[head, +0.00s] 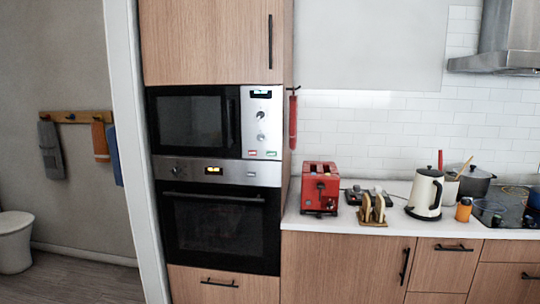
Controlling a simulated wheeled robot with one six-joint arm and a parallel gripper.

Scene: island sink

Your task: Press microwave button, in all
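The microwave (196,121) is built into a tall wooden cabinet in the left half of the head view. Its dark door is shut, with a vertical handle at its right side. The steel control panel (262,122) is right of the door. It has a dark display at the top and two round knobs. A small red button (252,153) and a small green button (271,154) sit at the panel's bottom edge. My gripper is not in view.
An oven (221,220) is below the microwave. A red toaster (320,187), a kettle (425,193) and a toast rack (373,208) stand on the counter (340,228) to the right. A white door frame (132,150) is left of the cabinet.

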